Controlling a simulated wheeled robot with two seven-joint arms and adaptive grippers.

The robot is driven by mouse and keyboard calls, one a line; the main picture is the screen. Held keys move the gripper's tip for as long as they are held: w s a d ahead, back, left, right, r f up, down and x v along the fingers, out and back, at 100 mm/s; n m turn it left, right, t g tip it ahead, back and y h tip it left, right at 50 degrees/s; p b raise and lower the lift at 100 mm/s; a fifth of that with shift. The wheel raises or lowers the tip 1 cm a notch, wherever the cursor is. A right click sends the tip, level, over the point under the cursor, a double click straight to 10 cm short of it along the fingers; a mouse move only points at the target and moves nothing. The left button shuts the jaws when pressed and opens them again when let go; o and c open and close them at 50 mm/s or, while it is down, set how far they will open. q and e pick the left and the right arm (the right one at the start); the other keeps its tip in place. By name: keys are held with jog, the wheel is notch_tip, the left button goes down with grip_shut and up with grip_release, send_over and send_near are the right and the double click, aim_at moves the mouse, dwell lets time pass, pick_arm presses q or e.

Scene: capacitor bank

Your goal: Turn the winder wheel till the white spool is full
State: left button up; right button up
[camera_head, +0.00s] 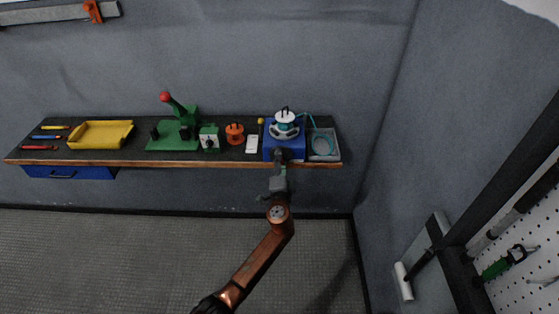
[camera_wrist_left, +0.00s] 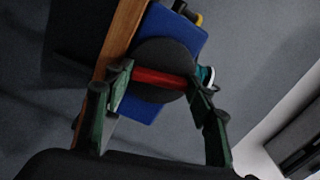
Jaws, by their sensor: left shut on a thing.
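The winder is a blue box (camera_head: 270,142) at the right end of the bench. The white spool (camera_head: 285,117) sits on top of it, with teal winding around it; how full it is cannot be told. My left gripper (camera_head: 280,158) is at the front of the box. In the left wrist view its green fingers (camera_wrist_left: 157,82) are closed on the ends of a red handle (camera_wrist_left: 150,77). The handle lies across the dark round wheel (camera_wrist_left: 165,56) on the blue box. In the head view the gripper hides the wheel. My right gripper is not in view.
A grey tray (camera_head: 333,153) with teal cord stands right of the winder. The floor in front is clear.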

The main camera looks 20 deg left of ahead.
pick_arm(q)
jog(key=shift+m+p, duration=0.45)
jog(key=shift+m, duration=0.65)
jog(key=o, duration=1.2)
jog(key=shift+c, duration=0.2)
jog(key=v, duration=1.2)
